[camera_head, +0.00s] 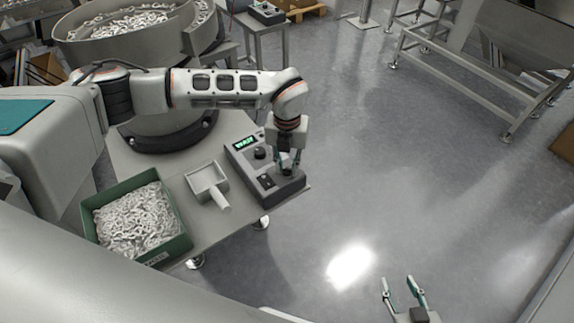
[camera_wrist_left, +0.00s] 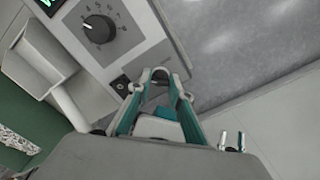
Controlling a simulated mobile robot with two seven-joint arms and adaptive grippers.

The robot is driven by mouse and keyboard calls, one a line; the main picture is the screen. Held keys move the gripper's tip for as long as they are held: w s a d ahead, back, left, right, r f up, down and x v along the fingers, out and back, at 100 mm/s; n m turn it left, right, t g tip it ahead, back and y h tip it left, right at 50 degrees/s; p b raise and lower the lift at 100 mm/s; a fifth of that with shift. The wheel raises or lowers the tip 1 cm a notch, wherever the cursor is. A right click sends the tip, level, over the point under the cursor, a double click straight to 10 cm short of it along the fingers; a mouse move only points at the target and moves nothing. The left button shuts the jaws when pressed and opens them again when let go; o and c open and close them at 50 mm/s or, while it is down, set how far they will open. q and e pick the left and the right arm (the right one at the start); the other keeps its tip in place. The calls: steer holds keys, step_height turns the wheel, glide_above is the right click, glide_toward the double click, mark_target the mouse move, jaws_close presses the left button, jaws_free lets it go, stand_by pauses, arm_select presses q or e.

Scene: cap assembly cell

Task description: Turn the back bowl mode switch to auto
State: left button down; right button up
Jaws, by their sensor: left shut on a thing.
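A grey control box (camera_head: 243,158) with a lit green display sits at the right edge of the table. In the left wrist view the box (camera_wrist_left: 140,45) shows a large black dial (camera_wrist_left: 99,28) with numbers around it and a small black element (camera_wrist_left: 120,84) on a dark plate. My left gripper (camera_head: 289,165) points down at the near end of the box, shut on a small black switch knob (camera_head: 287,171). The gripper also shows in the left wrist view (camera_wrist_left: 160,82), where its fingers hide most of the knob. The switch's setting cannot be read. My right gripper (camera_head: 404,286) is open and empty over the floor.
A green bin (camera_head: 183,243) of pale parts and a white scoop (camera_head: 207,178) are left of the box on the table. A large round bowl (camera_head: 75,52) with parts stands behind. The floor (camera_head: 400,170) to the right is clear.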

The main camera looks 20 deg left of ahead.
mark_target(287, 168)
arm_select(q)
steer(key=c, duration=1.8)
jaws_free()
steer(key=shift+r, duration=0.1)
step_height(287, 168, up, 12)
steer(key=shift+f, duration=0.1)
step_height(287, 168, down, 12)
